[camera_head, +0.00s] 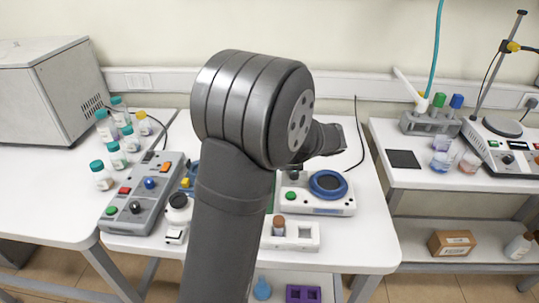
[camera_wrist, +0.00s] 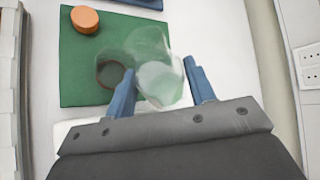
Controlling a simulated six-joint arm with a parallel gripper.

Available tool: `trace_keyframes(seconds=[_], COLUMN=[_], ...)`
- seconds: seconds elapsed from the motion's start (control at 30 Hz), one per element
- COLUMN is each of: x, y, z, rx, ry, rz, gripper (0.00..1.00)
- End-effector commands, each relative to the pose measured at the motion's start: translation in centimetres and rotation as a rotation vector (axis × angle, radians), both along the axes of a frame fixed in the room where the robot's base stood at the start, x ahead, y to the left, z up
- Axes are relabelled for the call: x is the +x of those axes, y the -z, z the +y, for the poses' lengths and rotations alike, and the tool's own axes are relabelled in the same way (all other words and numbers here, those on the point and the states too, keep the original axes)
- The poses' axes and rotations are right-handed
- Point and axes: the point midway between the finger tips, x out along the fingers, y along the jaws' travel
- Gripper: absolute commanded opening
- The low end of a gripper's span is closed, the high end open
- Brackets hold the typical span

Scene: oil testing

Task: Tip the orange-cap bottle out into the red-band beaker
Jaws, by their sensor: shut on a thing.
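In the wrist view, an orange cap (camera_wrist: 84,20) lies loose on a green mat (camera_wrist: 78,52). My gripper (camera_wrist: 160,80) has its two blue fingers shut on a clear bottle (camera_wrist: 160,82) with pale contents. I take this to be the orange-cap bottle, without its cap. A clear glass vessel with a dark reddish ring (camera_wrist: 110,73) is over the mat beside the bottle and overlaps it in the picture. It looks like the red-band beaker, but its outline blends with the bottle. I cannot tell whether they touch or whether liquid flows. My arm hides the mat and gripper in the head view.
A device with a blue ring (camera_head: 328,184) and a white block (camera_head: 291,234) stand right of my arm. A grey control box (camera_head: 146,198) and several teal-capped bottles (camera_head: 104,175) are on the left.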

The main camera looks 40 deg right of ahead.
Motion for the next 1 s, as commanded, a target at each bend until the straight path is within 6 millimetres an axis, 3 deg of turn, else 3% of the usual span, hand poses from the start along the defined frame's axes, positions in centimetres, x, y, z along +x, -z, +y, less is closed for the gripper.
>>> trace_keyframes(seconds=[0.4,1.0], x=[0.1,0.0], y=[0.4,-0.6], z=[-0.3,0.2], rx=[-0.403,-0.836], ry=[0.003,0.001], rz=[-0.088,-0.186], gripper=[0.23,0.23])
